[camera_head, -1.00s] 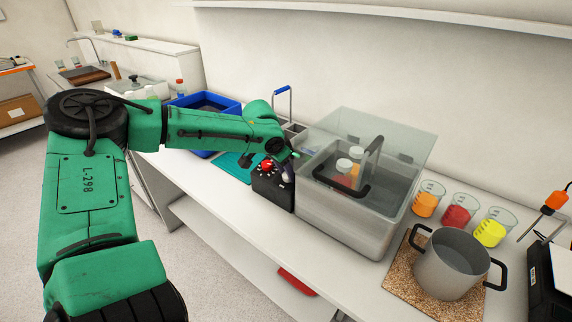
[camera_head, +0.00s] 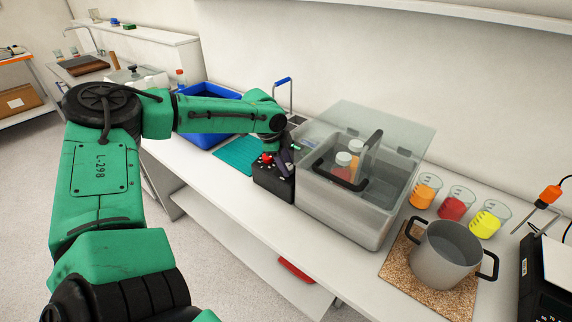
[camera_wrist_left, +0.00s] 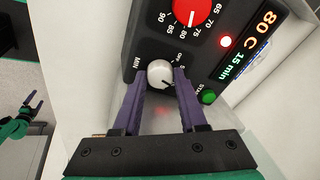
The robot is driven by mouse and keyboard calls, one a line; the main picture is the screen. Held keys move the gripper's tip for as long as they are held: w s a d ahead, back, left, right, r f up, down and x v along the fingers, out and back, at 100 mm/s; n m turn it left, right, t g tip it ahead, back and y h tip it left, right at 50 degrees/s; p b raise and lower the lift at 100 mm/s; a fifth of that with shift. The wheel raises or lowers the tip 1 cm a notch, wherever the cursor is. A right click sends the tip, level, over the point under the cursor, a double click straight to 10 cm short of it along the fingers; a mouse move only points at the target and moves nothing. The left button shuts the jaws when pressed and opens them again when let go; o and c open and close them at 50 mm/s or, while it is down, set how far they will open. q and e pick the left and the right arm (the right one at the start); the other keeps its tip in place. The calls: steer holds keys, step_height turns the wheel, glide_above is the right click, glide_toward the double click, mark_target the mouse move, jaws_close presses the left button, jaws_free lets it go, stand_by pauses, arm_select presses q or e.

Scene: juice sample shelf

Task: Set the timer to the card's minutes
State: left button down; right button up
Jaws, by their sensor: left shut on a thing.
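The timer knob (camera_wrist_left: 160,74) is white and round, with OFF, 5 and MIN printed near it. My left gripper (camera_wrist_left: 160,80) is shut on it, one purple finger on each side. In the head view the left gripper (camera_head: 284,160) is at the black control box (camera_head: 274,184), partly hidden by the wrist. The dark card (camera_wrist_left: 247,46) reads 80 C and 15 min. A red dial (camera_wrist_left: 190,8) with numbers such as 65 to 80 is beside the knob. A green START button (camera_wrist_left: 208,97) and a lit red lamp (camera_wrist_left: 226,42) are nearby.
The water bath (camera_head: 340,217) with its clear lid raised stands right of the box, with bottles inside. A blue bin (camera_head: 197,137) and a teal mat (camera_head: 236,153) are left. Beakers of juice (camera_head: 457,202) and a pot (camera_head: 445,262) stand right.

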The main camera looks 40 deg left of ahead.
arm_select(q)
steer(key=shift+f+m+g, duration=0.1)
steer(key=shift+m+g, duration=0.2)
steer(key=shift+m, duration=1)
steer(key=c, duration=0.7)
jaws_free()
steer(key=shift+c, duration=0.2)
steer(key=b+v, duration=0.2)
steer(key=v, duration=1.2)
steer(key=shift+r, duration=0.3)
